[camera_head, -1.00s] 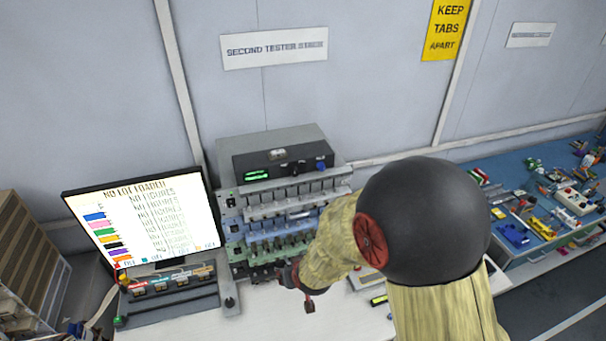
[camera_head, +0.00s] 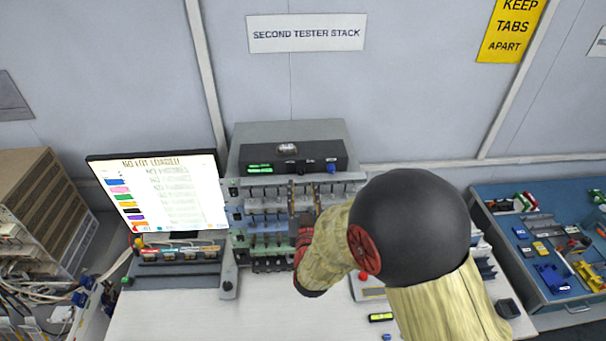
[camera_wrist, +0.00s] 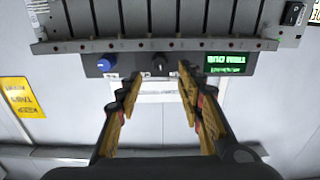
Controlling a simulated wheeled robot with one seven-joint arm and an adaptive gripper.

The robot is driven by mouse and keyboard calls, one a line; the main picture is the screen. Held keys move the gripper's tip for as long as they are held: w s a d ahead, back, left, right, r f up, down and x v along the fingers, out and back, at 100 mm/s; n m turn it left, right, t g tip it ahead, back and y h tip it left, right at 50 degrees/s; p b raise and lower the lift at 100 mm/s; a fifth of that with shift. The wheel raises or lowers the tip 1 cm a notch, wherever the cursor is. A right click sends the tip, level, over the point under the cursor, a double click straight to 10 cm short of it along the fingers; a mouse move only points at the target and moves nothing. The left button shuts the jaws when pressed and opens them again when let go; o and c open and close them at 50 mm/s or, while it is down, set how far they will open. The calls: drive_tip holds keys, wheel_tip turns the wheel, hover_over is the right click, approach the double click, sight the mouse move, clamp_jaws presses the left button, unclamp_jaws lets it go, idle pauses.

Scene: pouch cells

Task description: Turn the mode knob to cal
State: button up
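A black control box (camera_head: 318,153) sits on top of the tester stack, with a green lit display (camera_head: 259,168) and a blue knob (camera_head: 331,168) on its front. In the wrist view the box appears upside down, with the blue knob (camera_wrist: 107,62) at left, a black knob (camera_wrist: 159,65) in the middle and the display (camera_wrist: 226,63) at right. Which knob sets the mode and the cal mark cannot be read. My gripper (camera_wrist: 158,80) is open and empty, its two fingers apart on either side of the black knob's line; contact is not visible. It also shows in the head view (camera_head: 304,188).
Rows of tester channels (camera_head: 265,215) lie below the box. A monitor (camera_head: 160,195) stands at left on the white bench (camera_head: 180,308). A blue table (camera_head: 535,225) with loose parts is at right. The wall behind is close.

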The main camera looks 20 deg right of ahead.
sight(301, 173)
drive_tip(key=w, duration=0.3)
drive_tip(key=w+d+p, duration=0.1)
drive_tip(key=w, duration=0.2)
drive_tip(key=shift+w+d, duration=0.2)
drive_tip(key=shift+w, duration=0.15)
drive_tip(key=shift+c, duration=0.6)
drive_tip(key=c, duration=0.7)
clamp_jaws()
